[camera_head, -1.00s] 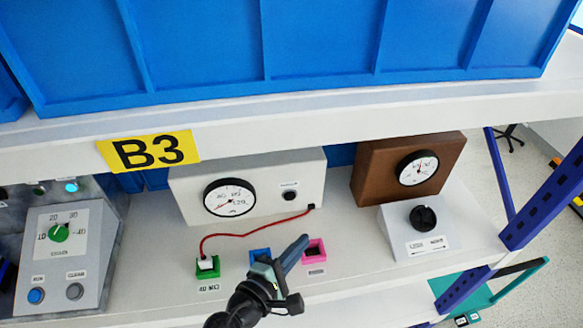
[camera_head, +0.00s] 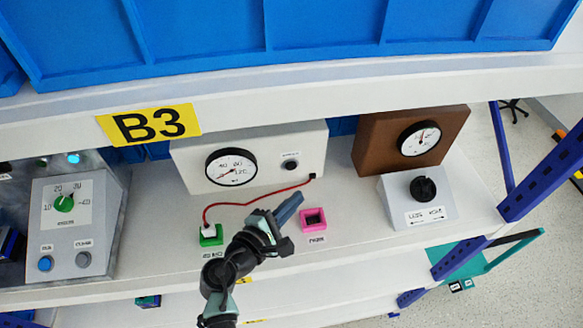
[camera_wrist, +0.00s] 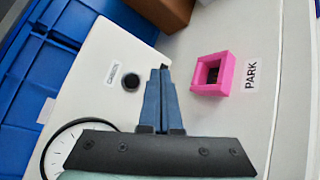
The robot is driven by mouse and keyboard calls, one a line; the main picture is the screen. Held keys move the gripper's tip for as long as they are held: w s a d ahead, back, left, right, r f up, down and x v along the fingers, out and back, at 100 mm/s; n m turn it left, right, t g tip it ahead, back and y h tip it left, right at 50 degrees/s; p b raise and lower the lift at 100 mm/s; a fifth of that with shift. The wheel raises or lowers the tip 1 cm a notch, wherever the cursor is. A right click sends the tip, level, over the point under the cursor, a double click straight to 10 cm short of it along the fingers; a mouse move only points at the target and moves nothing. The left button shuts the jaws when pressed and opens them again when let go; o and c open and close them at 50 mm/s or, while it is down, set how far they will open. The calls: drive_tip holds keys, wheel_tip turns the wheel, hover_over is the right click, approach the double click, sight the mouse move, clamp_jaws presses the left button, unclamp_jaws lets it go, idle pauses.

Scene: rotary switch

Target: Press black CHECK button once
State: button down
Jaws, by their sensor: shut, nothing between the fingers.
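The round black CHECK button (camera_head: 290,166) is on the front of the white gauge box, right of its dial. Its label above is too small to read in the head view. The button also shows in the wrist view (camera_wrist: 131,81), left of my fingertips. My gripper (camera_head: 294,200) is shut and empty, with blue fingers. It is in front of the box, below the button in the head view and apart from it. In the wrist view the closed fingers (camera_wrist: 161,72) point toward the box.
A red cable runs from the white box (camera_head: 190,165) to a green socket (camera_head: 211,240). A pink PARK socket (camera_head: 313,219) is right of my gripper. A brown gauge box (camera_head: 372,150) and a black-knob box (camera_head: 440,208) stand right; a grey control panel (camera_head: 70,235) stands left. The upper shelf edge overhangs.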

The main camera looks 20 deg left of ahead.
drive_tip(key=shift+w+a+b, duration=0.35)
drive_tip(key=shift+w+a, duration=0.15)
drive_tip(key=shift+w, duration=0.25)
drive_tip(key=shift+w+a+b, duration=0.3)
drive_tip(key=shift+w+a, duration=0.2)
drive_tip(key=shift+w, duration=0.25)
drive_tip(key=shift+w+a+b, duration=0.35)
drive_tip(key=shift+w+a, duration=0.15)
drive_tip(key=shift+w, duration=0.25)
idle(0.3)
drive_tip(key=shift+w+a, duration=0.25)
drive_tip(key=shift+w, duration=0.1)
drive_tip(key=shift+w+a+b, duration=0.2)
drive_tip(key=shift+w+b, duration=0.15)
drive_tip(key=shift+b, duration=0.15)
idle(0.5)
drive_tip(key=shift+s, duration=0.15)
drive_tip(key=shift+s+d+p, duration=0.4)
drive_tip(key=shift+s+p, duration=0.05)
drive_tip(key=shift+s, duration=0.15)
drive_tip(key=shift+s+d+p, duration=0.6)
drive_tip(key=shift+s+d, duration=0.15)
drive_tip(key=shift+s, duration=0.3)
drive_tip(key=shift+s+d+p, duration=0.55)
drive_tip(key=shift+s+d, duration=0.15)
drive_tip(key=shift+s, duration=0.3)
